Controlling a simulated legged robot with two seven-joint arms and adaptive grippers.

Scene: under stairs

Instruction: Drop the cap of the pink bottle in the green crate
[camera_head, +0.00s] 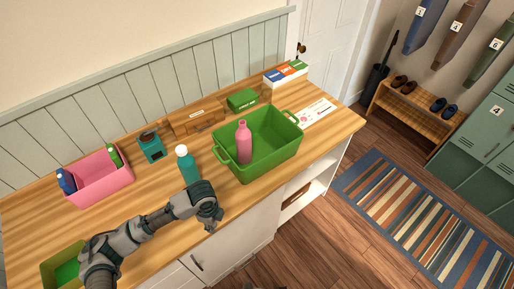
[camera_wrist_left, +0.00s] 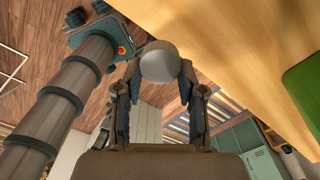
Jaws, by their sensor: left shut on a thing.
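The pink bottle (camera_head: 243,145) stands upright inside the large green crate (camera_head: 270,157) on the wooden counter; its top looks pink, with no pale cap on it. My left gripper (camera_head: 211,222) is over the counter's front edge, left of and in front of the crate, apart from it. In the left wrist view, the fingers are shut on a pale grey, rounded cap (camera_wrist_left: 160,62). The head view does not show the cap clearly, as the gripper hides it. My right gripper is not in view.
A teal bottle with a white cap (camera_head: 188,167) stands just behind my left gripper. A pink bin (camera_head: 103,187) with bottles, a teal grinder (camera_head: 151,147), a wooden drawer box (camera_head: 197,123) and a small green box (camera_head: 242,99) stand farther back. Another green container (camera_head: 48,272) is at lower left.

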